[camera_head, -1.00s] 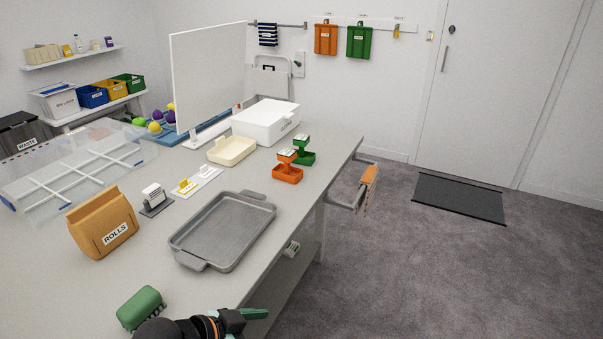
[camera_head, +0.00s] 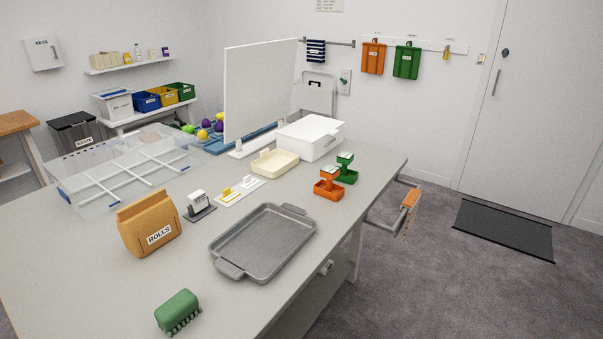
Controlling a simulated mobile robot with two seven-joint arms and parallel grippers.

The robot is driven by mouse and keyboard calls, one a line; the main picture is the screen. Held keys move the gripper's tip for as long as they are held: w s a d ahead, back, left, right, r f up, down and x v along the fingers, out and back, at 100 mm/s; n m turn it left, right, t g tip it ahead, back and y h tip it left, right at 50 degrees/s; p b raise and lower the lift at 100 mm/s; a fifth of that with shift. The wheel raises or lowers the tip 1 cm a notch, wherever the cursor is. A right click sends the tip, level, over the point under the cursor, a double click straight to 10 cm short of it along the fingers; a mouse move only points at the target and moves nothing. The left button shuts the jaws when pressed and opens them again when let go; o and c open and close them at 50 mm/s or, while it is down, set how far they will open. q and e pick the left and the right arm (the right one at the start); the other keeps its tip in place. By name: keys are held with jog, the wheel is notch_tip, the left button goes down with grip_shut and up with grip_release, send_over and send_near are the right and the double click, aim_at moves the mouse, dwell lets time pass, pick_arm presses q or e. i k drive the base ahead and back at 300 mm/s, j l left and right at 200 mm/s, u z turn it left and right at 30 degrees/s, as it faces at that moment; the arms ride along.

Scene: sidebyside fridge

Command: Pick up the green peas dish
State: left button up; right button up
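A small green dish (camera_head: 346,176) stands near the far right end of the grey table, with a green upright part and a pale top. Any peas in it are too small to make out. An orange dish (camera_head: 328,190) of the same shape stands just in front of it, to its left. Neither of my grippers is in view.
The table (camera_head: 330,240) holds a grey tray (camera_head: 263,243), brown ROLLS bag (camera_head: 148,222), cream dish (camera_head: 275,162), white box (camera_head: 310,137), clear divided bin (camera_head: 120,168) and green brush-like block (camera_head: 178,312). A white panel (camera_head: 260,90) stands behind. The front right tabletop is clear.

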aim_at(349, 176)
jog(key=i+l+u, duration=0.15)
jog(key=l+u, duration=0.15)
jog(key=u, duration=0.2)
jog(key=i+l+u, duration=0.1)
jog(key=l+u, duration=0.75)
jog(key=l, duration=0.4)
jog(key=l+u, duration=0.25)
jog(key=l, duration=1.65)
jog(key=k, duration=0.05)
